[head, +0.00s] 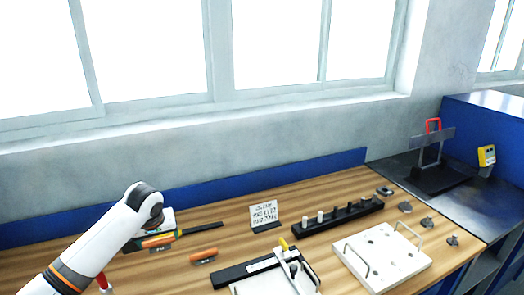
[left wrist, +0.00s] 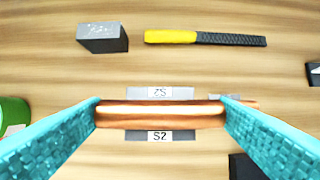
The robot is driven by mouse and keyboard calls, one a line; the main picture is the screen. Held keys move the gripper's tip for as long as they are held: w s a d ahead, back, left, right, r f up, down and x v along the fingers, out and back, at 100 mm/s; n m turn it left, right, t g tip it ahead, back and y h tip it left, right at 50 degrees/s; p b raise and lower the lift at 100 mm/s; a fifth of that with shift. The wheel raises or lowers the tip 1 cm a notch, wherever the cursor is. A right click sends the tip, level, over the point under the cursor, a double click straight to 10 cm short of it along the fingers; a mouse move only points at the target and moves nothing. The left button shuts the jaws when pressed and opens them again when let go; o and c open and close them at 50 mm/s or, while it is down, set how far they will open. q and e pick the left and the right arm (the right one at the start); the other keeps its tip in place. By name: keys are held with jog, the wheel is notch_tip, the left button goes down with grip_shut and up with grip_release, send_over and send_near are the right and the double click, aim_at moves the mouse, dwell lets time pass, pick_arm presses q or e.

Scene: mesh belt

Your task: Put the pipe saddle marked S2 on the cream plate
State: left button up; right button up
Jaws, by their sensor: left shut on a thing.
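My left gripper (left wrist: 160,112) is shut on a copper-coloured pipe saddle (left wrist: 160,120), with one teal finger at each end. White labels on its two flanges show; the near one reads S2. The wood surface lies below it; I cannot tell whether it touches. In the head view this saddle appears as an orange piece (head: 157,243) beside my left arm, at the near side of the file. A pale cream plate (head: 408,262) with two handles lies at the right front of the bench, away from the gripper. My right gripper is not in view.
Another orange saddle (head: 203,257) lies to the right. A file with a yellow handle (left wrist: 170,37), a grey block (left wrist: 103,38) and a green cylinder (left wrist: 14,115) are near the gripper. A clamp fixture (head: 290,268), a sign (head: 264,214) and a black peg rack (head: 342,220) stand further right.

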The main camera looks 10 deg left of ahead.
pick_arm(q)
jog(key=s+d+r+m+h, duration=0.1)
jog(key=s+d+r+m, duration=0.1)
jog(key=s+d, duration=0.5)
jog(key=s+d+r+m+h+b, duration=0.1)
jog(key=s+d+r+m, duration=0.1)
jog(key=s+d+m, duration=0.2)
jog(key=s+d, duration=0.3)
jog(key=d, duration=0.3)
jog(key=shift+s+d, duration=0.3)
jog(key=shift+d, duration=0.05)
